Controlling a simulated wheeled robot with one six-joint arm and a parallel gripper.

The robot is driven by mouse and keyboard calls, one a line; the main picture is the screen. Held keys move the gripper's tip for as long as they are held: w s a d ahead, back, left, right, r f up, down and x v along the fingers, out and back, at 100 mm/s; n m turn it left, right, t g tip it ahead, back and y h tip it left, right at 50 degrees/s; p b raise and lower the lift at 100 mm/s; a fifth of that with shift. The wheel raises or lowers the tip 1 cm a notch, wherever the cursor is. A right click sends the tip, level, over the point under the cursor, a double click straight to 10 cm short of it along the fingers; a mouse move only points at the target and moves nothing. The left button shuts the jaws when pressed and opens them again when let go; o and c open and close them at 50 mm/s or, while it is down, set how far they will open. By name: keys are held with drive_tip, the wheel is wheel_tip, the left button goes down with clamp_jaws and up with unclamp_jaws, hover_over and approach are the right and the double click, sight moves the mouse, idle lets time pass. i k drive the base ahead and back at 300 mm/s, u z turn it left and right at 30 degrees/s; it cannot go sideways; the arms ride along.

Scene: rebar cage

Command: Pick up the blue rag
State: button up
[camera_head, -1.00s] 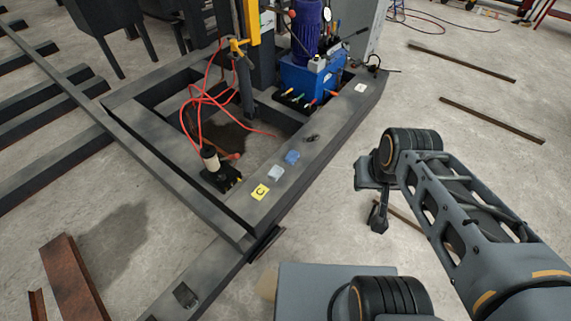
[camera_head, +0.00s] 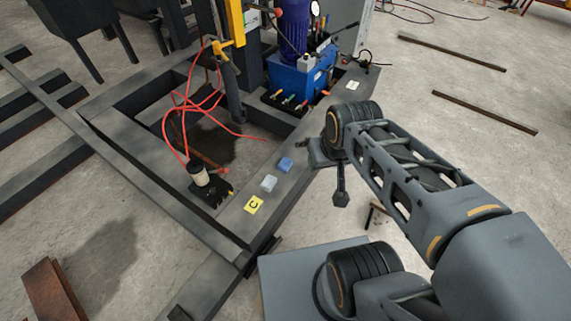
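The blue rag (camera_head: 286,164) is a small folded blue patch lying on the near right beam of the dark steel frame (camera_head: 233,222). My gripper (camera_head: 341,198) hangs downward to the right of the rag, beyond the beam's outer edge in the picture and apart from the rag. It is small and seen side-on, so I cannot tell whether its fingers are open or shut. Nothing shows hanging from it. My arm comes in from the lower right and covers part of the beam beyond the rag.
A pale grey-blue folded cloth (camera_head: 268,183) and a yellow card marked C (camera_head: 253,205) lie along the same beam. A white card (camera_head: 352,85) is farther along. A blue pump unit (camera_head: 300,75) and red hose (camera_head: 180,110) stand behind. Open concrete floor lies to the right.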

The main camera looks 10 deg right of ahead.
sight(284, 166)
drive_tip(key=z, duration=1.4)
drive_tip(key=i, duration=1.9)
drive_tip(key=u, duration=3.3)
